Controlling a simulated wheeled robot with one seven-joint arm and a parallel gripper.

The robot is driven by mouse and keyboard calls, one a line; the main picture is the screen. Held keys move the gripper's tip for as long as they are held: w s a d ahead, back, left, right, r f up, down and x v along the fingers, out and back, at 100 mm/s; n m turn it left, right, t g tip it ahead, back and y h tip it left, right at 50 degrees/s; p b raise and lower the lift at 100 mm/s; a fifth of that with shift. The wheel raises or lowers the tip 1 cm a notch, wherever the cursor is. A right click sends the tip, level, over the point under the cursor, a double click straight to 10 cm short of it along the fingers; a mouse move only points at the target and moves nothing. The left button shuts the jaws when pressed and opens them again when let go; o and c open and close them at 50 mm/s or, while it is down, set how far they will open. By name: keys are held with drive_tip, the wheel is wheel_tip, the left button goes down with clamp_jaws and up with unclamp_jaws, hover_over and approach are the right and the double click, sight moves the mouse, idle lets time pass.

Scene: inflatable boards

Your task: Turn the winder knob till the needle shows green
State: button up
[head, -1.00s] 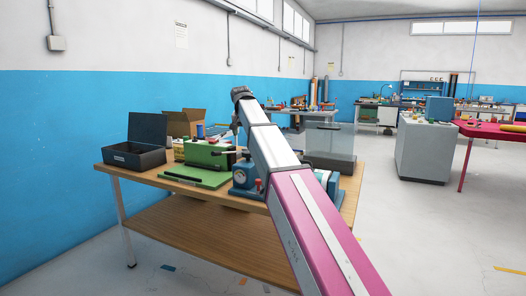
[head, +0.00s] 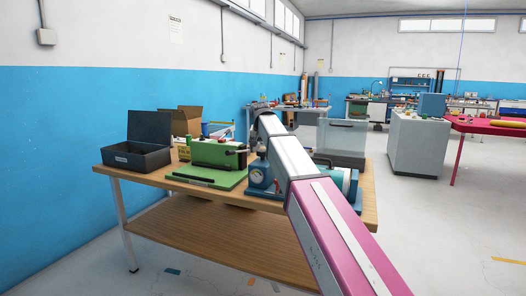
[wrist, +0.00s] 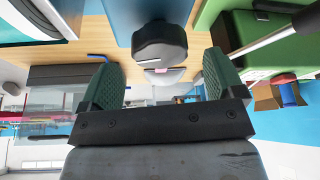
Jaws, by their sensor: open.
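A dark grey rounded knob (wrist: 160,45) shows in the wrist view, between and beyond the two green-padded fingers of my gripper (wrist: 162,82). The fingers are spread apart, and I see no contact with the knob. A small pale, partly pink surface lies just below the knob in that view, mostly hidden. In the head view, a blue device with a small round dial (head: 260,175) stands on the wooden table (head: 230,235), beside my arm. Its needle and colours are too small to read. My arm hides my gripper in the head view.
An open black case (head: 141,150) and a cardboard box (head: 187,121) stand farther left. A teal cylinder (head: 338,178) and a clear bin (head: 343,138) are to the right.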

drive_tip(key=shift+x, duration=1.25)
drive_tip(key=c, duration=0.9)
drive_tip(key=shift+c, duration=0.2)
drive_tip(key=shift+a+m, duration=0.1)
drive_tip(key=shift+m, duration=0.3)
drive_tip(key=m+h, duration=0.1)
drive_tip(key=m, duration=0.2)
drive_tip(key=m+g+h, duration=0.1)
drive_tip(key=m, duration=0.2)
drive_tip(key=shift+a+m+h, duration=0.1)
drive_tip(key=shift+m+h, duration=0.2)
drive_tip(key=m, duration=0.2)
drive_tip(key=m+g+h, duration=0.1)
drive_tip(key=m, duration=0.1)
drive_tip(key=shift+w+g, duration=0.15)
drive_tip(key=shift+g, duration=0.15)
drive_tip(key=shift+m+g, duration=0.5)
drive_tip(key=shift+m, duration=1.1)
